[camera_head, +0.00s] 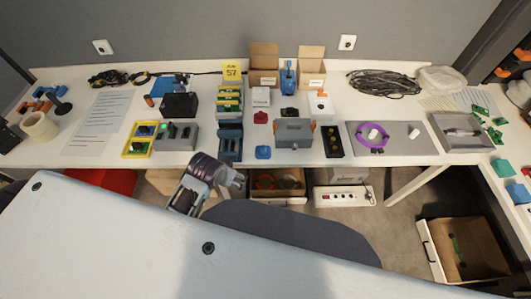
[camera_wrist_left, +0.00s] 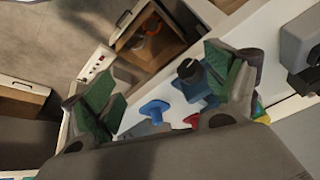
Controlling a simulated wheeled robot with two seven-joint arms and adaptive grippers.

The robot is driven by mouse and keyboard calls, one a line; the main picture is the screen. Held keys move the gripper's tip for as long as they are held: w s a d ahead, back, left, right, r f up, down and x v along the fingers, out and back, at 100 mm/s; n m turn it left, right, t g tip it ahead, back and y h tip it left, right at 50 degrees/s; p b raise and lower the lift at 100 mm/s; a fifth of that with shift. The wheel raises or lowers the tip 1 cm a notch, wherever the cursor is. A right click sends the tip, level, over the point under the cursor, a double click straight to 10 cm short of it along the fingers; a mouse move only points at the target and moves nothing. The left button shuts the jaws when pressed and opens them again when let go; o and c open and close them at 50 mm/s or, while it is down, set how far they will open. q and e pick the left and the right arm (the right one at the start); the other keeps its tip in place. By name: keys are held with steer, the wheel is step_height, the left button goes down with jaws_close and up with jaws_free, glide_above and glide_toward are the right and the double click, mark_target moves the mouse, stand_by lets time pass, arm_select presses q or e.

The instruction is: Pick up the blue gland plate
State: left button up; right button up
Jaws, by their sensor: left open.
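The blue gland plate (camera_head: 263,152) is a small blue piece lying near the front edge of the white table in the head view. A blue piece that looks like it shows in the left wrist view (camera_wrist_left: 155,109), between my fingers in the picture. My left gripper (camera_head: 240,180) is in front of the table edge, left of the plate and apart from it. In the wrist view its green-padded fingers (camera_wrist_left: 163,88) are spread with nothing held. My right gripper is not in view.
Blue bins (camera_head: 229,143) stand left of the plate, and a grey box (camera_head: 294,133) stands to its right. A small red piece (camera_head: 260,117) lies behind it. Below the table are an open carton (camera_head: 278,199) and a white box with red buttons (camera_head: 344,196).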

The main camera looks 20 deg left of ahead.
arm_select(q)
steer(key=w+d+r+m+t, duration=0.25)
steer(key=w+r+t, duration=0.35)
steer(key=w+r, duration=0.35)
steer(key=w+d+r+m+t, duration=0.2)
steer(key=w+r+m+t, duration=0.25)
steer(key=w+r, duration=0.5)
steer(key=d+r+m+t+h, duration=0.4)
steer(key=d+r+m+h, duration=0.35)
steer(key=r, duration=0.35)
steer(key=s+d+r+m+g+h, duration=0.2)
steer(key=s+d+m+g+h, duration=0.3)
steer(key=d+m+h, duration=0.6)
steer(key=s+f+m+g+y, duration=0.45)
steer(key=f+m+g, duration=0.65)
steer(key=f+m, duration=0.3)
steer(key=w+a+f+m+y, duration=0.1)
steer(key=a+f+y, duration=0.3)
steer(key=a, duration=0.6)
steer(key=w+a+f+m+y, duration=0.2)
steer(key=a+f+y, duration=0.3)
steer(key=a, duration=0.4)
steer(key=shift+w+a+y, duration=0.4)
steer(key=shift+w+y, duration=0.05)
steer(key=shift+y, duration=0.25)
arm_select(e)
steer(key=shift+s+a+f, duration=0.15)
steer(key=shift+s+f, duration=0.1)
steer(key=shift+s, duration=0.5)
